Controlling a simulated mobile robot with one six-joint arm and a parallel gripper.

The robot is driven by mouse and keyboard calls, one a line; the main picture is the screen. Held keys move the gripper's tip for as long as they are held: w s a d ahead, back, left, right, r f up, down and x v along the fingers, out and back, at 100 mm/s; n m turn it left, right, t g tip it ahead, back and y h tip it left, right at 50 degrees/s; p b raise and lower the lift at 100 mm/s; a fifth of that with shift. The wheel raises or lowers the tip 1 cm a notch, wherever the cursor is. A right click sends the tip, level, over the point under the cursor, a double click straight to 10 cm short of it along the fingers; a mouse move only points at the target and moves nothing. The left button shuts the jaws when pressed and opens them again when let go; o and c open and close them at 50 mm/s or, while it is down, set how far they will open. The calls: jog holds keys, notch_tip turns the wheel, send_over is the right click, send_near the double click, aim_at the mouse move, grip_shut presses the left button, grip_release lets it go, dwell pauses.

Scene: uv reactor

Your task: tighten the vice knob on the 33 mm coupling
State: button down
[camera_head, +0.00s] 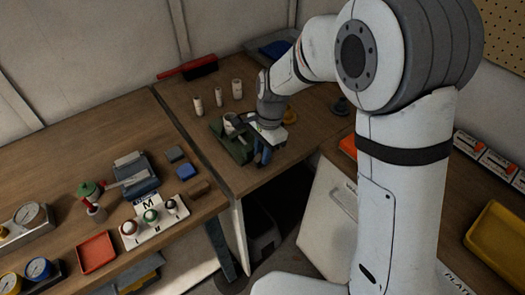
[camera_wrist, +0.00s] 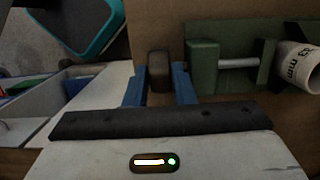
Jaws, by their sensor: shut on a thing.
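The green vice (camera_head: 232,143) stands on the far bench; its green body also shows in the wrist view (camera_wrist: 203,65). The white coupling (camera_wrist: 300,66), marked "33 mm", sits at the vice's right end in the wrist view, and its top shows in the head view (camera_head: 230,123). The dark vice knob (camera_wrist: 159,71) is between the two blue fingers of my gripper (camera_wrist: 159,88), left of the vice body. My gripper (camera_head: 262,157) is shut on the knob. A steel rod (camera_wrist: 238,63) shows between the green vice parts. The fingers partly hide the knob.
Several white cylinders (camera_head: 237,88) stand behind the vice. A red-handled brush (camera_head: 187,68) lies at the back. The near bench holds gauges, an orange tray (camera_head: 97,252) and a white stand (camera_head: 154,222). The bench edge is close to my gripper.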

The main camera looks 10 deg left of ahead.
jog(key=g+y, duration=0.1)
jog(key=w+g+y, duration=0.1)
jog(key=shift+d+f+g, duration=0.15)
jog(key=shift+d+g, duration=0.25)
jog(key=g+y, duration=0.2)
jog(key=shift+w+d+f+g+y, duration=0.25)
jog(key=shift+d+f+g+y, duration=0.05)
jog(key=shift+g+y, duration=0.1)
jog(key=g, duration=0.1)
jog(key=y, duration=0.1)
jog(key=f+g+y, duration=0.1)
jog(key=shift+w+d+g, duration=0.2)
jog(key=shift+w+g, duration=0.1)
jog(key=shift+w+d+f+g+y, duration=0.1)
jog(key=shift+f+g+y, duration=0.05)
jog(key=shift+g+y, duration=0.4)
jog(key=shift+f+g+y, duration=0.15)
jog(key=shift+g+y, duration=0.3)
jog(key=shift+g, duration=0.2)
jog(key=c, duration=1.5)
grip_release()
jog(key=b+v, duration=0.2)
jog(key=v, duration=0.5)
jog(key=shift+w+d, duration=0.25)
jog(key=shift+d, duration=0.05)
